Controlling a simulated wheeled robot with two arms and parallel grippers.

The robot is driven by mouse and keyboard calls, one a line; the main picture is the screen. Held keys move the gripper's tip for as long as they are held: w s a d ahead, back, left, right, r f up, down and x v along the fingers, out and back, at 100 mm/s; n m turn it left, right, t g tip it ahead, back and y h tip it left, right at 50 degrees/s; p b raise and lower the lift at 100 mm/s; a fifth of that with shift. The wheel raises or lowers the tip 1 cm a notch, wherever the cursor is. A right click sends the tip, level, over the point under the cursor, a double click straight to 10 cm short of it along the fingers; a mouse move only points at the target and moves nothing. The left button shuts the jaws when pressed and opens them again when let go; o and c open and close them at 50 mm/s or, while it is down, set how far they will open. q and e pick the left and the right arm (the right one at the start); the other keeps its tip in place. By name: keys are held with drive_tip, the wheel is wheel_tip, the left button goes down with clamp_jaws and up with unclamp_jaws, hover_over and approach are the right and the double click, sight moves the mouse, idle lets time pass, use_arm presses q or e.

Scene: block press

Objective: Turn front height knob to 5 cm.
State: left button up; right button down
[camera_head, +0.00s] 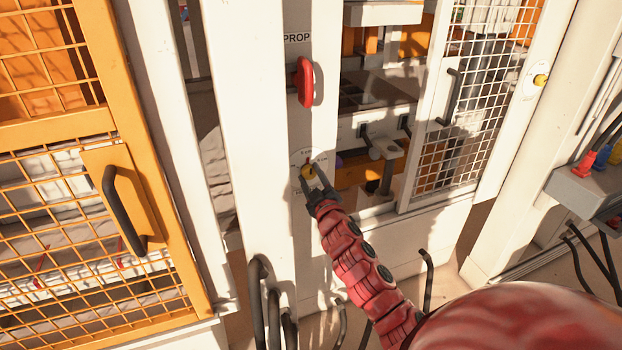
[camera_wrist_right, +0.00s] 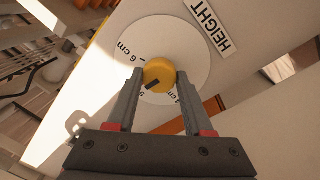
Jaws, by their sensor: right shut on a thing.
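The yellow height knob (camera_head: 308,171) sits on a round white dial on the white post, below a red handle. In the right wrist view the knob (camera_wrist_right: 158,73) has a dark pointer mark aimed down-left, toward the partly hidden "5". "6 cm" shows at the upper left of the dial (camera_wrist_right: 190,40) and "4 cm" at the lower right, partly covered by a finger. A "HEIGHT" label (camera_wrist_right: 208,25) is beside the dial. My right gripper (camera_wrist_right: 160,79) is shut on the knob, one finger on each side. My left gripper is in neither view.
The red handle (camera_head: 305,83) sticks out above the dial under a "PROP" label. A mesh door with a black handle (camera_head: 453,97) stands to the right, an orange mesh gate (camera_head: 160,210) to the left. Another yellow knob (camera_head: 540,80) is on the right frame.

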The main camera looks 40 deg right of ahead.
drive_tip(key=shift+n, duration=0.7)
drive_tip(key=shift+c, duration=1.5)
unclamp_jaws()
drive_tip(key=shift+s+f, duration=0.15)
drive_tip(key=shift+s, duration=0.45)
drive_tip(key=v, duration=1.6)
drive_tip(key=shift+a, duration=0.15)
